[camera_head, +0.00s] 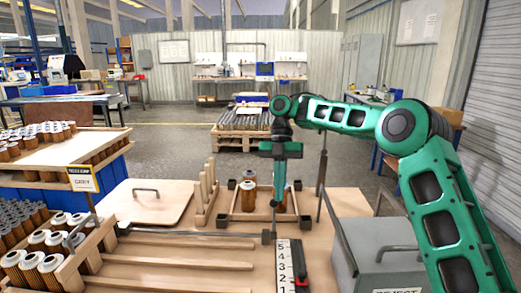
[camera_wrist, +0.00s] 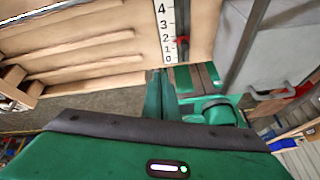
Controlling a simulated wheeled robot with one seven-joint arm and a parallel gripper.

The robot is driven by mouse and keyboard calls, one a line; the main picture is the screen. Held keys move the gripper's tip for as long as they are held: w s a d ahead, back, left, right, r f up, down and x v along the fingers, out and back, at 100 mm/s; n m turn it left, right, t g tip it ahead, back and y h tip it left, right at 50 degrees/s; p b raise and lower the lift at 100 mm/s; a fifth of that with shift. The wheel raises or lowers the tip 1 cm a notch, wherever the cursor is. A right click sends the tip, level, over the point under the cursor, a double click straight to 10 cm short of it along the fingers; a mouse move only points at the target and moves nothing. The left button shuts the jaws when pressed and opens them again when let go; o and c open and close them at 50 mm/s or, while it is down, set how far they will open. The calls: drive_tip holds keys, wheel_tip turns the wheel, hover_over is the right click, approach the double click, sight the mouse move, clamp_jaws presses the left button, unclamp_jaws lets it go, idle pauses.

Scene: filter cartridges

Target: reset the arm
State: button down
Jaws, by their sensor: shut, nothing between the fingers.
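My green arm reaches in from the right of the head view. My gripper (camera_head: 278,203) hangs pointing down above the workbench, in front of a small wooden tray (camera_head: 236,216). Its fingers are together and hold nothing. In the wrist view the closed gripper (camera_wrist: 163,75) is near the lower end of a white number strip (camera_wrist: 165,25). Filter cartridges (camera_head: 248,196) stand in the small tray; my fingers partly cover that tray in the head view.
A grey box labelled reject (camera_head: 385,262) stands at the right. Upright wooden pegs (camera_head: 207,190) and a handled board (camera_head: 146,205) are left of the tray. Racks at the left hold several cartridges (camera_head: 38,238). A red slider (camera_head: 299,262) lies beside the strip.

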drive_tip(key=s+d+r+m+t, duration=0.3)
drive_tip(key=s+d+m, duration=1.4)
drive_tip(key=d+m, duration=0.5)
drive_tip(key=s+d+f+m, duration=0.2)
drive_tip(key=s+d+m, duration=0.2)
drive_tip(key=s, duration=0.4)
drive_tip(key=s+d+f+m+t, duration=0.1)
drive_tip(key=s+d+f+m, duration=0.1)
drive_tip(key=s+d+m, duration=0.3)
drive_tip(key=s+d+f+m+t, duration=0.1)
drive_tip(key=s+d+f+m, duration=0.2)
drive_tip(key=s+m, duration=0.4)
drive_tip(key=s+d, duration=0.1)
drive_tip(key=s, duration=0.2)
drive_tip(key=shift+s+d, duration=0.15)
drive_tip(key=shift+s, duration=0.15)
drive_tip(key=shift+w+f+h, duration=0.3)
drive_tip(key=shift+w, duration=0.35)
